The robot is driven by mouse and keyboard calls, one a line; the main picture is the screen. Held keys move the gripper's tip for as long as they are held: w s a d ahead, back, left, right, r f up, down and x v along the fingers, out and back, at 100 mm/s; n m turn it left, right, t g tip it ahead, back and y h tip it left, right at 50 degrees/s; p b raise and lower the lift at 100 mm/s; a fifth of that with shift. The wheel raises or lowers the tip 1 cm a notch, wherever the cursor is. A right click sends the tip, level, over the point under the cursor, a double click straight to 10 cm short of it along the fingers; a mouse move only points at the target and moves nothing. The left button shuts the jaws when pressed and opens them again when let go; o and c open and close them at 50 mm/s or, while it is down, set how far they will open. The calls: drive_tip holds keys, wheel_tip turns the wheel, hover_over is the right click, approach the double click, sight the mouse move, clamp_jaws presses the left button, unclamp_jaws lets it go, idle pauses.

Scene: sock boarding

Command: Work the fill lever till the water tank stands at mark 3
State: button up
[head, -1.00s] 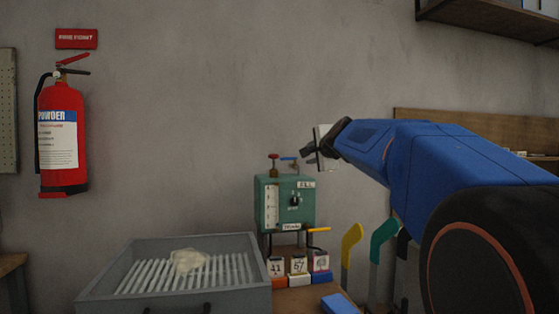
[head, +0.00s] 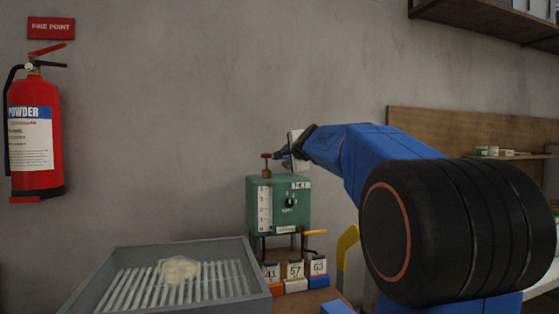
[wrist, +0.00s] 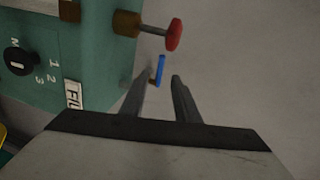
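The green water tank box (head: 279,222) stands upright against the wall, with a white level gauge (head: 264,208) on its front. I cannot read the water level. A black dial (head: 290,202) sits beside the gauge; in the wrist view the dial (wrist: 18,61) has numerals 1, 2 and 3 next to it. The small blue lever (wrist: 161,68) shows in the wrist view just past my fingertips, in line with the gap between them; in the head view I cannot make it out. My gripper (wrist: 162,82) is open and empty, above the tank's top in the head view (head: 285,152).
A red valve wheel (wrist: 174,31) on a brass stem sits close to the lever. Numbered blocks (head: 295,270) stand below. A grey ribbed tray (head: 80,294) with a pale cloth (head: 180,269) is front left.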

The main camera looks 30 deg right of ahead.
drive_tip(key=x, duration=0.8)
drive_tip(key=shift+w+d, duration=0.1)
drive_tip(key=shift+w, duration=0.25)
drive_tip(key=shift+c, duration=0.4)
drive_tip(key=shift+f, duration=0.1)
clamp_jaws()
